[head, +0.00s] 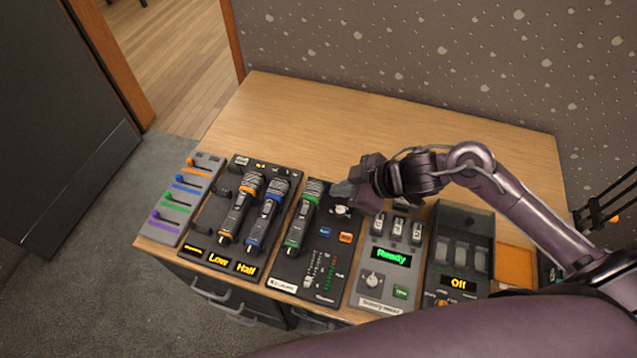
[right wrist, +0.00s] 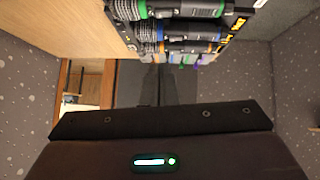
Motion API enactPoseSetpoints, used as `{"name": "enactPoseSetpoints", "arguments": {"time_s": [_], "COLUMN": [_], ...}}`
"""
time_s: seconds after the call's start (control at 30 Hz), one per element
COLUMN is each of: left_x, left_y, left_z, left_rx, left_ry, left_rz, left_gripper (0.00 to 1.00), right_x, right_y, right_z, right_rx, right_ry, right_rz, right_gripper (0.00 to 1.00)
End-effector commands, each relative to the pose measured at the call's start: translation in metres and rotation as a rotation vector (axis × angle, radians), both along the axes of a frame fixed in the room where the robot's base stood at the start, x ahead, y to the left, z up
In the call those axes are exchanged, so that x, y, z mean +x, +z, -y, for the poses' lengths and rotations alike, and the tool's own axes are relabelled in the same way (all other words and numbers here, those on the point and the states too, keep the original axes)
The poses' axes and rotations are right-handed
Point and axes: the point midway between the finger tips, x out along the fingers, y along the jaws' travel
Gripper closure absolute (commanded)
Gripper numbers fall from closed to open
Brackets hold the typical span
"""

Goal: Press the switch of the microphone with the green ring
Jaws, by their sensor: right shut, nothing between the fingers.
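The microphone with the green ring (head: 302,222) lies in the head view on a dark panel (head: 322,255), to the right of the microphones with the blue ring (head: 262,222) and the orange ring (head: 238,212). Its head points to the back of the desk. My right gripper (head: 343,189) is shut and empty, just right of this microphone's head and above the panel. I cannot tell how high it is. In the right wrist view the green-ringed microphone (right wrist: 180,8) is at the top edge, partly cut off. Its switch is too small to make out. My left gripper is not in view.
Colored faders (head: 172,215) stand at the left of the wooden desk (head: 330,115). Right of the microphones are a panel reading "Ready" (head: 390,257) and one reading "Off" (head: 459,283). The back of the desk is clear. A speckled wall (head: 400,50) rises behind.

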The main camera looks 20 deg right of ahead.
Motion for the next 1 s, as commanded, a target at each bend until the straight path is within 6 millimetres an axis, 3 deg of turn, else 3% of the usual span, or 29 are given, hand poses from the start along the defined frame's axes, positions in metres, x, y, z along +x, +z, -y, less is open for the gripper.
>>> {"name": "enactPoseSetpoints", "arguments": {"time_s": [0.1, 0.27, 0.57, 0.7, 1.0], "left_x": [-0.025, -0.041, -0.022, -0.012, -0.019], "left_y": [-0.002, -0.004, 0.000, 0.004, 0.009], "left_z": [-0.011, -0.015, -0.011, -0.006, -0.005], "left_rx": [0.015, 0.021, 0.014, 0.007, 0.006], "left_ry": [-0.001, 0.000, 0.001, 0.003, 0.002], "left_rz": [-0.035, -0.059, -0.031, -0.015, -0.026], "left_gripper": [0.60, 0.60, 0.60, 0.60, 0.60], "right_x": [0.000, 0.000, 0.009, 0.022, 0.047], "right_y": [0.000, 0.000, -0.012, -0.031, -0.078], "right_z": [0.000, 0.000, -0.011, -0.026, -0.055], "right_rx": [-0.001, -0.001, 0.004, 0.005, 0.000], "right_ry": [0.002, 0.001, -0.002, -0.002, -0.001], "right_rz": [0.000, 0.000, 0.000, -0.002, -0.005], "right_gripper": [1.00, 1.00, 1.00, 1.00, 1.00]}}
